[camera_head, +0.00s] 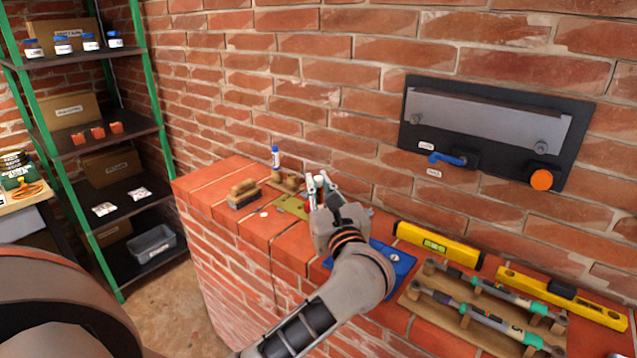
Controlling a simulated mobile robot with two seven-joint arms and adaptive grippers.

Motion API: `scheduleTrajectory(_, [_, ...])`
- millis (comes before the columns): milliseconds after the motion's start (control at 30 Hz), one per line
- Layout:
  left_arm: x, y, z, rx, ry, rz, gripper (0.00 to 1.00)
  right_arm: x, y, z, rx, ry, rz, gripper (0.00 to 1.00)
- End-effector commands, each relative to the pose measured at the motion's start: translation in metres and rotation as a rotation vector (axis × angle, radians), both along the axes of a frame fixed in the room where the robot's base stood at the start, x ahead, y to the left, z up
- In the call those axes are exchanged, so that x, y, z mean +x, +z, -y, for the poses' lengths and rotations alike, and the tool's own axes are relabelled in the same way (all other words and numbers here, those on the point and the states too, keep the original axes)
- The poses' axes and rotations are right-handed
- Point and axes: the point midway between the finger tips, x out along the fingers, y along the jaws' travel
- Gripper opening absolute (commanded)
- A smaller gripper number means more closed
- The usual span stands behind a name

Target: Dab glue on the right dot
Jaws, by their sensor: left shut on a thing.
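My left gripper (321,186) reaches over the brick ledge from below, its fingers pointing to the wall. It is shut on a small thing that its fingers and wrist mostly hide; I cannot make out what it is. An olive plate (291,206) lies on the ledge just left of the gripper, partly covered by it. I cannot make out glue dots on it. A white bottle with a blue cap (276,158) stands upright by a wooden block behind the plate, apart from the gripper. My right gripper is not in view.
A wooden brush (243,194) lies left on the ledge (205,183). A blue mat (404,267) is partly behind my arm. Yellow levels (438,244) and torque wrenches on a wooden rack (415,305) fill the right. A black panel (485,163) hangs on the wall.

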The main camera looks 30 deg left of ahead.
Motion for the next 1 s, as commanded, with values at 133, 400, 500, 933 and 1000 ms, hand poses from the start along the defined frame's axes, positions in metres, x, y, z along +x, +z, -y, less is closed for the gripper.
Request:
scheduleTrajectory(133, [0.000, -0.006, 0.000, 0.001, 0.000, -0.002, 0.00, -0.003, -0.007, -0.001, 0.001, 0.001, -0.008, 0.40])
scheduleTrajectory(400, [0.000, -0.028, 0.000, 0.001, 0.000, -0.004, 0.00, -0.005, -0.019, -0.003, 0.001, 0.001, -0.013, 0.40])
scheduleTrajectory(500, [0.000, -0.037, 0.000, 0.000, 0.000, -0.004, 0.00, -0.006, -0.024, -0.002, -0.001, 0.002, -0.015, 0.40])
scheduleTrajectory(933, [0.000, -0.054, 0.000, 0.001, 0.000, -0.001, 0.00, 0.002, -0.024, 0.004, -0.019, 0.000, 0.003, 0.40])
scheduleTrajectory(1000, [0.000, -0.054, 0.000, 0.000, 0.000, 0.000, 0.00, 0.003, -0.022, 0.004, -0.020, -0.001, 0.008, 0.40])
